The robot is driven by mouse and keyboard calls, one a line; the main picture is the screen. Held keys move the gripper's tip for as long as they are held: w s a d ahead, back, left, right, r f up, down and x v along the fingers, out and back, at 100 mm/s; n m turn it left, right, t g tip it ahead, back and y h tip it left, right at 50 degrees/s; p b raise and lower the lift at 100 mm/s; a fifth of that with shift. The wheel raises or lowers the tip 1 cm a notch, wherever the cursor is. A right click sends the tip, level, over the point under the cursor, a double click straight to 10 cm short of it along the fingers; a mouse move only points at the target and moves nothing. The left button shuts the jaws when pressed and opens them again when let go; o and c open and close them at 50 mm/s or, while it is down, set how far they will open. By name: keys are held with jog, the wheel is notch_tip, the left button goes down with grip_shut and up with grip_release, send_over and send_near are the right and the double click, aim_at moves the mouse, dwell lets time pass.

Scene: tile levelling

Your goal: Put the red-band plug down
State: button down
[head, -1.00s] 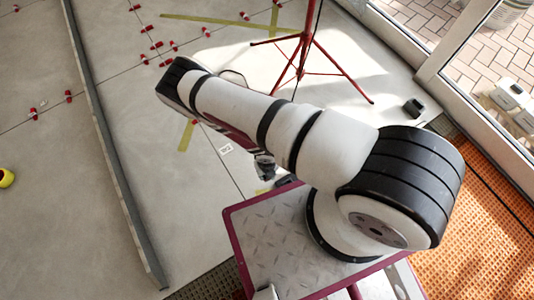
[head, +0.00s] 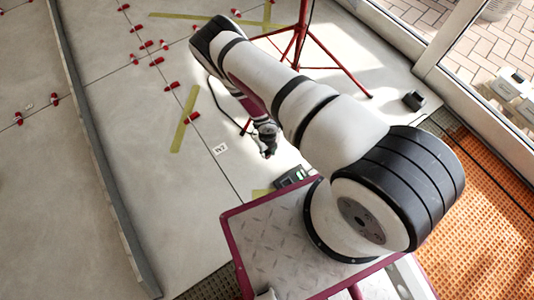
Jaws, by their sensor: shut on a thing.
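My gripper (head: 268,151) shows small and dark below my arm, over the pale tiled floor near my base. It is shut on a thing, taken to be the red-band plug. The plug is too small and too shaded to make out, and no red band shows at the fingertips. A small dark device with a green display (head: 291,178) lies on the floor just below and right of the gripper, by the edge of my base.
Red clips (head: 158,62) line the tile joints at upper left. A long grey straightedge (head: 92,150) crosses the left floor. A red tripod (head: 299,40) stands behind my arm. A white label (head: 220,149) lies left of my gripper. Orange matting (head: 480,190) covers the right.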

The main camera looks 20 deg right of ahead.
aim_at(267, 152)
jog(key=shift+w+d, duration=0.35)
jog(key=shift+w, duration=0.4)
jog(key=shift+f+b, duration=1.3)
jog(key=shift+f, duration=0.45)
jog(key=shift+f, duration=0.2)
jog(key=c, duration=1.3)
grip_release()
jog(key=shift+c, duration=0.2)
jog(key=shift+r, duration=0.1)
